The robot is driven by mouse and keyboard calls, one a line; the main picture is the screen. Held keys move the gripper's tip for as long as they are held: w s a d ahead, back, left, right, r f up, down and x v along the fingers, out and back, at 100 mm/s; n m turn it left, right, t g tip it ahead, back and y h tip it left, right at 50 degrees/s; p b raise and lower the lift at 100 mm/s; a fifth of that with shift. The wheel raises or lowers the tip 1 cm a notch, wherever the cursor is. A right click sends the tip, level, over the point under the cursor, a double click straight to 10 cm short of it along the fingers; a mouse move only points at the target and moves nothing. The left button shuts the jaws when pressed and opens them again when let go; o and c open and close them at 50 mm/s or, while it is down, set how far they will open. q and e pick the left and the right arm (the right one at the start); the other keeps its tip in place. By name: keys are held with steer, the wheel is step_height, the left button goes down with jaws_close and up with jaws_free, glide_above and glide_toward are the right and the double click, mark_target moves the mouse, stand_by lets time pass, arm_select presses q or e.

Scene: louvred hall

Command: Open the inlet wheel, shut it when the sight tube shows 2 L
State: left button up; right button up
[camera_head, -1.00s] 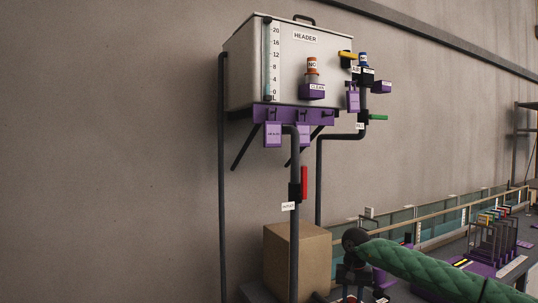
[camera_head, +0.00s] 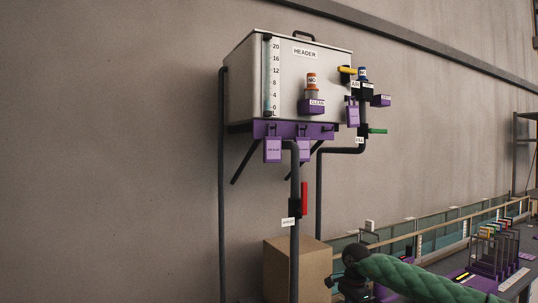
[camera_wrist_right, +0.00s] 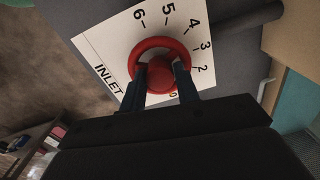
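The red inlet wheel (camera_wrist_right: 161,50) sits on a white INLET dial plate (camera_wrist_right: 105,50) with numbers up to 6 in the right wrist view. My right gripper (camera_wrist_right: 161,78) has one finger on each side of the wheel's red hub and appears closed on it. The sight tube (camera_head: 267,75) runs up the front left of the grey HEADER tank (camera_head: 325,65), beside a scale (camera_head: 276,75) marked up to 20. The liquid level in it is too small to tell. My right arm's green sleeve shows at the lower right in the head view. My left gripper is not in view.
A red-handled valve (camera_head: 304,198) is on the pipe below the tank, and a green-handled one (camera_head: 377,131) is at its right. A cardboard-coloured box (camera_head: 290,265) stands below. Bottles and purple holders hang on the tank. Racks (camera_head: 490,250) stand at the lower right.

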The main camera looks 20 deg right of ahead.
steer(key=shift+o, duration=0.3)
steer(key=shift+s+a+f, duration=0.1)
steer(key=shift+a+f, duration=0.1)
steer(key=shift+f, duration=0.35)
steer(key=shift+s+a+f, duration=0.1)
steer(key=shift+a+f, duration=0.05)
steer(key=shift+f, duration=0.4)
steer(key=shift+r, duration=0.15)
steer(key=shift+o, duration=0.5)
steer(key=shift+w+d+r+p, duration=0.15)
steer(key=shift+r+p, duration=0.55)
steer(key=shift+r, duration=0.15)
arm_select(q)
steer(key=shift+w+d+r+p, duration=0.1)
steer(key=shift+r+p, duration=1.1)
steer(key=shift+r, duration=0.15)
arm_select(e)
steer(key=shift+d+r, duration=0.15)
steer(key=shift+r, duration=1.25)
steer(key=shift+d+r, duration=0.1)
steer(key=shift+r, duration=1.3)
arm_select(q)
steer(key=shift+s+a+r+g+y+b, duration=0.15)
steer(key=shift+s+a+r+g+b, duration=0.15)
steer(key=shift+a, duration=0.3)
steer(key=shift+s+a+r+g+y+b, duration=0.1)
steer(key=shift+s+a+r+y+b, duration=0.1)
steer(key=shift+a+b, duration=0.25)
arm_select(e)
step_height(320, 180, up, 8)
